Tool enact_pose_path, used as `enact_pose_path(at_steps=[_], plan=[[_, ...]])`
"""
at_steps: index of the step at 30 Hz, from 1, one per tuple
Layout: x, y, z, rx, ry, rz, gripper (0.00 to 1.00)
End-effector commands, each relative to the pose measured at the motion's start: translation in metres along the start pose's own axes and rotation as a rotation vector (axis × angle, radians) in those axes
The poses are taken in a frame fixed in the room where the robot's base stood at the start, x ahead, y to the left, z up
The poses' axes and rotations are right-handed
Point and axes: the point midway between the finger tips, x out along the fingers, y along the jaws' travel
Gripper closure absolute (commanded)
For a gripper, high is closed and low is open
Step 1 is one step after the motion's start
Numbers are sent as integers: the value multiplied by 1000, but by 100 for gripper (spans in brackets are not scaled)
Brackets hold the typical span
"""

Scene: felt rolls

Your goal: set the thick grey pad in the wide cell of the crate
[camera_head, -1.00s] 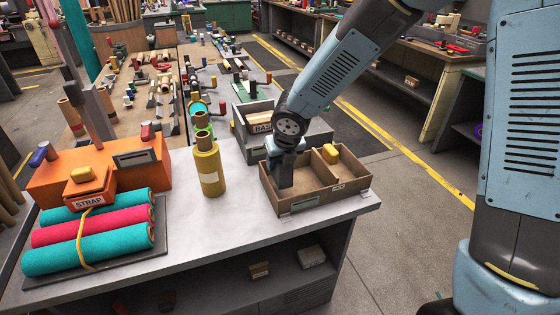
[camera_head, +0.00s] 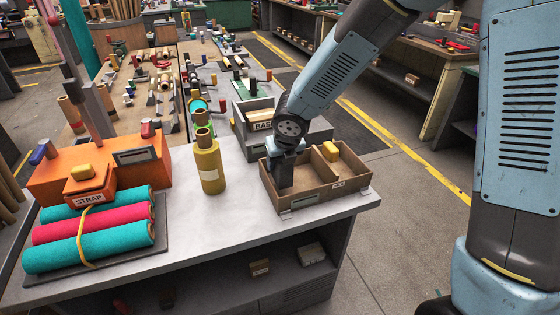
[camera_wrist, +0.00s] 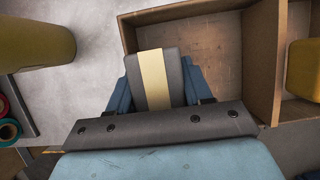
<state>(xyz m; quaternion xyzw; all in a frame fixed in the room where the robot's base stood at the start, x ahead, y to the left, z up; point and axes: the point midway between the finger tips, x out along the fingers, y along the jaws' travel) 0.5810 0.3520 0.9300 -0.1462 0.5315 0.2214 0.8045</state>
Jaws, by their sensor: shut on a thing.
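The thick grey pad (camera_wrist: 170,62) has a cream band across it and shows between the fingers in the wrist view. My gripper (camera_head: 284,180) is shut on it and points down into the left part of the crate (camera_head: 308,199). The crate is an open brown box with a divider (camera_head: 325,169). The wide cell (camera_wrist: 217,70) is left of the divider, and its floor looks bare where visible. In the wrist view the pad overlaps the left side of this cell. I cannot tell whether it touches the floor. The pad is hard to make out in the head view.
A yellow block (camera_head: 331,151) sits in the cell right of the divider. A yellow roll (camera_head: 209,165) stands left of the crate. A grey bin (camera_head: 258,115) is behind it. Teal and red felt rolls (camera_head: 95,229) lie at the left.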

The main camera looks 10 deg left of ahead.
Motion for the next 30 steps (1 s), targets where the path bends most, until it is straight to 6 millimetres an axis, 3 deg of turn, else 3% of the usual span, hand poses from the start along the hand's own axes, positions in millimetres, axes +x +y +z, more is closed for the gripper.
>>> enact_pose_path(at_steps=[3, 4, 13, 30], plan=[[0, 0, 0, 0, 0, 0, 93], [0, 0, 0, 0, 0, 0, 50], [0, 0, 0, 0, 0, 0, 21], [-6, 1, 0, 0, -1, 1, 21]])
